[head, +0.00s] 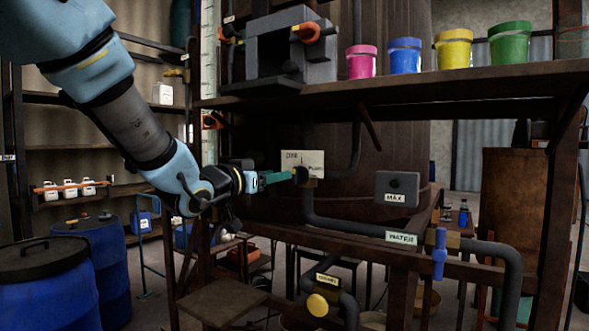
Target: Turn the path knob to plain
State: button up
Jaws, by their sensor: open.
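The path knob (301,176) is a small dark knob at the lower edge of a pale plate (315,158) with handwritten words. The upper left word looks like "DYE"; the right-hand word is too small to read surely. My gripper (288,177) comes in from the left, roughly level, with its green fingers pointing right at the knob. The jaws are open. The fingertips overlap or sit just left of the knob; I cannot tell whether they touch it. The knob's pointing direction is hidden.
A shelf (450,85) with coloured buckets runs above. Right of the plate are a grey MAX box (396,188) and a WATER pipe with a blue handle (440,253). A yellow knob (317,304) is below. Blue drums (98,250) stand at left.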

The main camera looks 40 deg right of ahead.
aim_at(294, 172)
jog(key=p+x, duration=0.2)
jog(key=x, duration=0.4)
jog(key=shift+w+r, duration=0.1)
jog(key=shift+r, duration=0.05)
jog(key=shift+w+d+p, duration=0.2)
jog(key=shift+d+p, duration=0.1)
jog(key=shift+d, duration=0.35)
grip_shut()
